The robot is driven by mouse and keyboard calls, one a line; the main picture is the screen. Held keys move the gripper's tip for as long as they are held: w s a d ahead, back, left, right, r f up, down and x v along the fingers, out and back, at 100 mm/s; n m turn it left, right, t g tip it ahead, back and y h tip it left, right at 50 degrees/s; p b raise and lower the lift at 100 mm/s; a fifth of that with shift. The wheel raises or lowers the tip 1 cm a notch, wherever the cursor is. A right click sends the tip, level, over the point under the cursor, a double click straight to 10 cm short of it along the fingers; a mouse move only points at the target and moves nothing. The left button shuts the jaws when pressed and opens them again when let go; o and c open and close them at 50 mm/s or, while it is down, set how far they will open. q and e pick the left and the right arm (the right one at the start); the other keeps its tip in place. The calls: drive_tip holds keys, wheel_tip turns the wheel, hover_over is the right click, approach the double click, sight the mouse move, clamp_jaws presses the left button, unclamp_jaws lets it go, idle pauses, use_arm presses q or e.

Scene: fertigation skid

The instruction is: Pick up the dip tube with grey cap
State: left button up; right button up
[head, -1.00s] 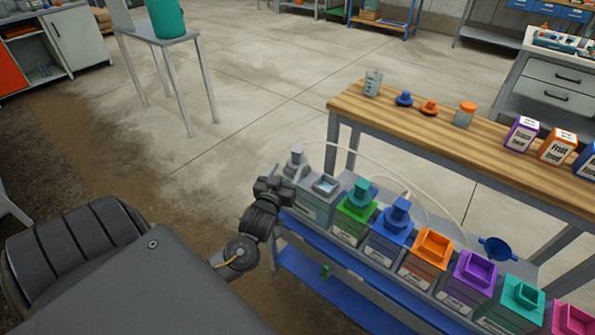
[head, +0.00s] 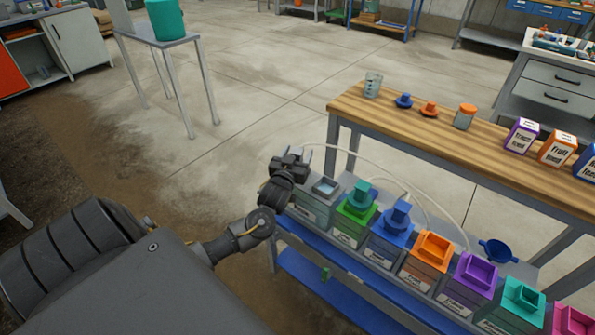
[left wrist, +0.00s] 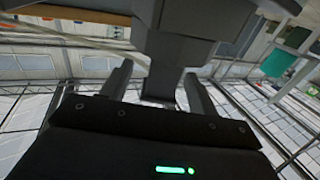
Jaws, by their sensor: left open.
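The dip tube with grey cap, seen at the left end of the tank row a second ago, is hidden in the head view behind my left gripper (head: 296,157). In the left wrist view a large grey stepped body, apparently the grey cap (left wrist: 190,45), fills the top centre. Its narrower part reaches down between the two fingers of my left gripper (left wrist: 158,78). The fingers are open, one on each side; I cannot tell whether either touches it. The grey tank (head: 311,209) with a square opening is right beside the gripper. My right gripper is not in view.
Green (head: 356,212), blue (head: 394,232), orange (head: 430,255) and purple (head: 467,277) tanks continue the row to the right. A thin pale hose (head: 375,158) arches behind them. A wooden bench (head: 450,146) with bottles and boxes stands behind. Floor left of the gripper is clear.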

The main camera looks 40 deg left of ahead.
use_arm(q)
drive_tip(key=shift+x, duration=1)
drive_tip(key=shift+s, duration=0.1)
clamp_jaws()
